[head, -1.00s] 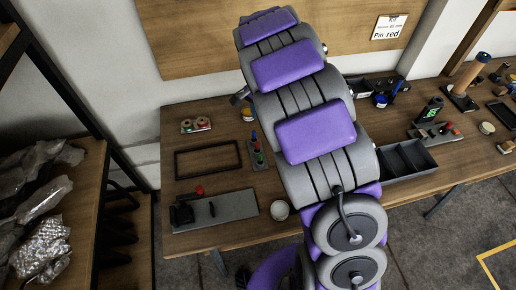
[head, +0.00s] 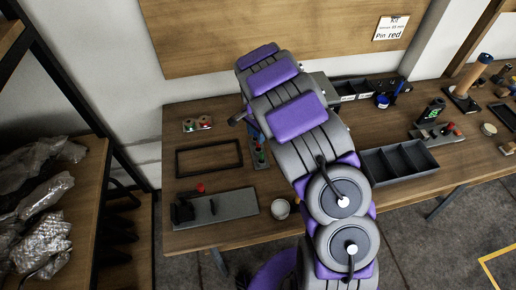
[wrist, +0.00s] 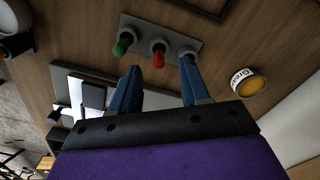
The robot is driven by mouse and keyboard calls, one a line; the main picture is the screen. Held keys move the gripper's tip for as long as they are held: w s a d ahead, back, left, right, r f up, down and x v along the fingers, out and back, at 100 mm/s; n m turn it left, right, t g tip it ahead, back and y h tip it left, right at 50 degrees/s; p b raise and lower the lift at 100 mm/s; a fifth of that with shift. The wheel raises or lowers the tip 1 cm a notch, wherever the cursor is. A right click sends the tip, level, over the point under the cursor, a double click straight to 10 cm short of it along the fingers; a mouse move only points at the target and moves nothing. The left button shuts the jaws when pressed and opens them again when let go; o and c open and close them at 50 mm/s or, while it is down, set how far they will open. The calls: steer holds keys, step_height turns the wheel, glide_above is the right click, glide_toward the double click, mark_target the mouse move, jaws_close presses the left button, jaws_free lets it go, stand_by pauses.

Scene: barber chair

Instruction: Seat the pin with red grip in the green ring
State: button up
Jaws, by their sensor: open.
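The pin with the red grip (wrist: 158,58) stands in a grey rack (wrist: 142,30) in the wrist view, beside a green-grip pin (wrist: 122,44). My gripper (wrist: 160,66) is open and empty, its two blue fingers spread on either side of the red grip in the picture. Whether they are level with it, I cannot tell. The right finger partly covers the third place of the rack. In the head view the rack (head: 261,160) is partly hidden by my arm. A small holder with a green ring (head: 189,126) and a reddish one lies at the back left of the bench.
A dark empty frame (head: 208,158) lies left of the rack. A grey fixture (head: 225,207) and a white cup (head: 280,209) are near the front edge. A labelled can (wrist: 248,83) is beside the rack. A divided bin (head: 400,160) stands to the right.

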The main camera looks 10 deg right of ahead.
mark_target(258, 146)
steer(key=f, duration=0.2)
steer(key=f+b, duration=0.1)
steer(key=f, duration=0.4)
steer(key=shift+d+f+b, duration=0.1)
steer(key=shift+d+b, duration=0.2)
steer(key=shift+b, duration=0.05)
steer(key=shift+c, duration=0.4)
jaws_close()
